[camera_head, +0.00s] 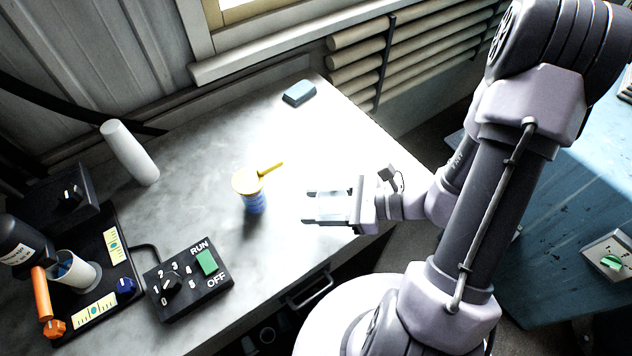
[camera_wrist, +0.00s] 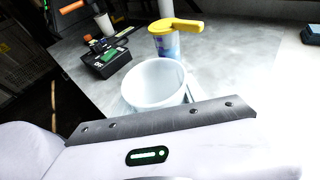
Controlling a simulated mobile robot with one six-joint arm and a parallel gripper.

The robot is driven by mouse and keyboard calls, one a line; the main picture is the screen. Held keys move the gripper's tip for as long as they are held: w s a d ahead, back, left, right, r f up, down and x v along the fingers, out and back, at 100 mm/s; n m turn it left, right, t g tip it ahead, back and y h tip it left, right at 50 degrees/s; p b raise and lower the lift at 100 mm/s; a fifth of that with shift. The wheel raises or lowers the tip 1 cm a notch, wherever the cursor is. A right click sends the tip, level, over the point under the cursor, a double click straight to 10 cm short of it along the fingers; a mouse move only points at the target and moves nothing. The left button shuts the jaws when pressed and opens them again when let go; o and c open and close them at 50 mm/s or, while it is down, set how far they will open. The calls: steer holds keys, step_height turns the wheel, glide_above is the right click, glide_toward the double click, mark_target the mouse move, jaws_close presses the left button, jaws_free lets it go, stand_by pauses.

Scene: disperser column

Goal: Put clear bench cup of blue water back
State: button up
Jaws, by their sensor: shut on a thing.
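My gripper (camera_head: 308,207) is over the right front part of the bench, to the right of a yellow-topped container. It is shut on a pale, see-through cup, whose open mouth shows in the wrist view (camera_wrist: 155,82). I see no blue in this cup from here. In the head view the cup barely shows between the fingers, and I cannot tell whether its base touches the bench. Another whitish cup (camera_head: 82,274) with something blue inside stands on the black device at the left.
The blue-and-white container (camera_head: 254,203) with yellow top and handle stands mid-bench. A black control box (camera_head: 188,280) with a green switch is at the front. A white cylinder (camera_head: 130,153) stands at the left, a blue-grey block (camera_head: 299,93) at the back. Bare bench lies between them.

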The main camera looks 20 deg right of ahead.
steer(key=w, duration=0.4)
steer(key=w+d+b, duration=0.1)
steer(key=w, duration=0.2)
steer(key=w+f+b, duration=0.1)
steer(key=w, duration=0.3)
steer(key=shift+w+d, duration=0.25)
steer(key=shift+w, duration=0.1)
step_height(320, 180, down, 3)
steer(key=shift+f+b, duration=0.2)
steer(key=shift+b, duration=0.8)
steer(key=shift+r, duration=0.15)
steer(key=shift+s, duration=0.1)
steer(key=o, duration=1.4)
